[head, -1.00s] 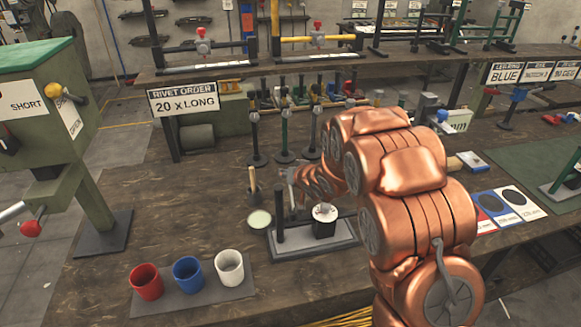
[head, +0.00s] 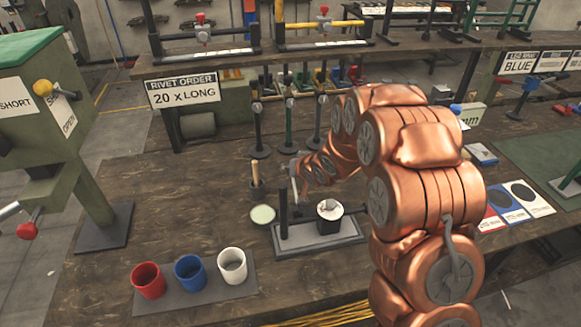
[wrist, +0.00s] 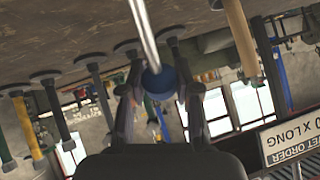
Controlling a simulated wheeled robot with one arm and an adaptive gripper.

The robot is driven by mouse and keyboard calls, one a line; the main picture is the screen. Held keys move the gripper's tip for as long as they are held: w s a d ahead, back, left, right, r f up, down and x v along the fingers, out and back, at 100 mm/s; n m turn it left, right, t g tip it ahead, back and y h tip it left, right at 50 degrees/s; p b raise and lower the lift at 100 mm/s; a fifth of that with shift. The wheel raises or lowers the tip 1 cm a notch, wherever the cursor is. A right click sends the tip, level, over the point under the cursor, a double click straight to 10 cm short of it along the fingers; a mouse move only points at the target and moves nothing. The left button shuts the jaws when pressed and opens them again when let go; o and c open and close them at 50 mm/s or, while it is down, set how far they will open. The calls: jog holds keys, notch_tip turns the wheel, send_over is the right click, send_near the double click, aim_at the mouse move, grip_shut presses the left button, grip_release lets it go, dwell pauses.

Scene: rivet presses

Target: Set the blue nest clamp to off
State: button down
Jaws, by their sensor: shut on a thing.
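In the wrist view a dark blue ball knob (wrist: 159,82) on a thin metal rod (wrist: 146,35) sits between my fingertips. My gripper (wrist: 160,88) is shut on this knob. In the head view my gripper (head: 296,172) is above the left part of a grey fixture base (head: 345,236), close to its black post (head: 283,214). The knob is not clear in the head view, and the rod's far end is out of the wrist view.
Red (head: 147,281), blue (head: 189,273) and white (head: 232,266) cups stand in front on a dark mat. Several upright stands (head: 290,125) are behind. A green press (head: 75,170) is at left.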

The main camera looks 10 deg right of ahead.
jog(key=c, duration=0.8)
grip_release()
jog(key=shift+d, duration=0.1)
jog(key=v, duration=1.2)
jog(key=shift+s, duration=0.1)
